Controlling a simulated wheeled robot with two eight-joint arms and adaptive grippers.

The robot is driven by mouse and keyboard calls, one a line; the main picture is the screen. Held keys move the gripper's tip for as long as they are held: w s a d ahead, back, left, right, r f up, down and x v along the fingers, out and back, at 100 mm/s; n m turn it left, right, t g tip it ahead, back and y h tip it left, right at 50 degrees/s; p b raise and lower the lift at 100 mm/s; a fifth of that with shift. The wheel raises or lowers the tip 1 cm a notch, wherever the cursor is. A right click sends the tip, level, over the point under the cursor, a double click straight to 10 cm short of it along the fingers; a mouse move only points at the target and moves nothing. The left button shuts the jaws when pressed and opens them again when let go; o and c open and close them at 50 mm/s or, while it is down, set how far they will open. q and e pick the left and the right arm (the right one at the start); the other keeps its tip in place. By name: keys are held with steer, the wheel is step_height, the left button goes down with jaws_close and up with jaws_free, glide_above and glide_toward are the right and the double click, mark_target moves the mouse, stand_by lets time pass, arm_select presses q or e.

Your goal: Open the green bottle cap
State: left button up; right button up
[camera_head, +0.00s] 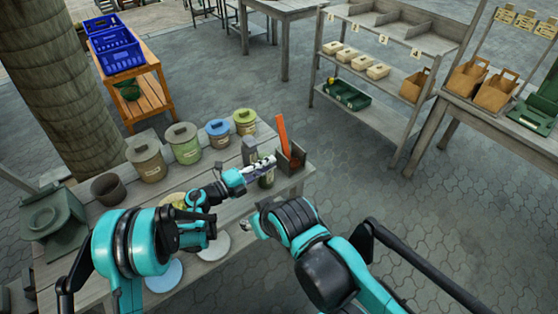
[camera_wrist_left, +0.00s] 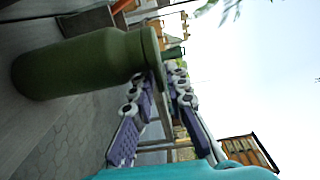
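The green bottle (camera_head: 267,179) stands on the table near its right end, its top partly hidden by my left gripper (camera_head: 266,164). In the left wrist view the bottle (camera_wrist_left: 80,65) appears sideways, with its cap (camera_wrist_left: 172,52) pointing right. In that view my left gripper (camera_wrist_left: 175,70) has its fingertips close by the cap and neck. I cannot tell whether they touch it or how far apart they are. My right gripper (camera_head: 246,228) is mostly hidden by its own arm, low in front of the table edge.
Lidded canisters (camera_head: 184,143) stand along the table's back. A box with an orange object (camera_head: 283,136) is just right of the bottle. A dark cup (camera_head: 108,189) and green apparatus (camera_head: 52,220) are at left. Pale discs (camera_head: 214,246) lie near the front edge.

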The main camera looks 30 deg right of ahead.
arm_select(q)
steer(key=d, duration=0.3)
steer(key=d+b, duration=0.1)
steer(key=d, duration=0.1)
steer(key=shift+w+d, duration=0.15)
steer(key=shift+w, duration=0.1)
jaws_close()
